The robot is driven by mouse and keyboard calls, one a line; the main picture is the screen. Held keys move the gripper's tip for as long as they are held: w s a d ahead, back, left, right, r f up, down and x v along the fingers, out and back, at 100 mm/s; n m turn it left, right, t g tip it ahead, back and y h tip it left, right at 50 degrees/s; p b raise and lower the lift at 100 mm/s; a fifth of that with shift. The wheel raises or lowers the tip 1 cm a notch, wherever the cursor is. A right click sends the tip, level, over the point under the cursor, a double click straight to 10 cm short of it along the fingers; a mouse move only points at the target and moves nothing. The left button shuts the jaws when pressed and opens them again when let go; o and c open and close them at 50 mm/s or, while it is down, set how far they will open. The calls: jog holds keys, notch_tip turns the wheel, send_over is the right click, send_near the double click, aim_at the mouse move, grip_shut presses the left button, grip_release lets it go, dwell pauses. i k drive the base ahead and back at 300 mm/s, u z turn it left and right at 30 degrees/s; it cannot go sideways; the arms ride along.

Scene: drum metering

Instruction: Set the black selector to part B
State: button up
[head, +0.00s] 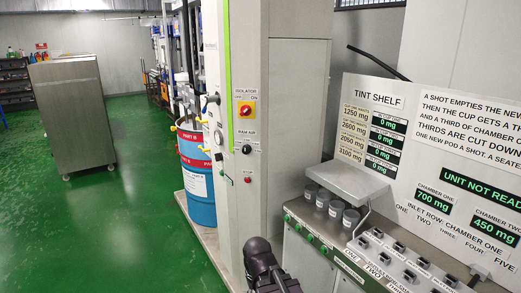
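A small black selector (246,149) sits on the front of the tall grey column (243,205), just under a label that reads RAM AIR. The direction it points is too small to tell. My gripper (266,268) shows as a dark shape at the bottom middle, well below the selector and apart from it. Its fingers cannot be made out, so I cannot tell whether it is open or shut. A blue drum (202,211) with a white and red label stands behind the column to the left.
A red and yellow isolator switch (245,109) sits above the selector and a red stop button (248,180) below. A bench panel (330,245) with a raised shelf (346,181) and cups stands right. A steel cabinet (72,115) stands far left. Green floor (130,220) is clear.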

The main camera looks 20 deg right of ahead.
aim_at(218, 157)
jog(key=k, duration=0.65)
jog(key=u, duration=0.2)
jog(key=i, duration=1.7)
jog(key=z, duration=0.3)
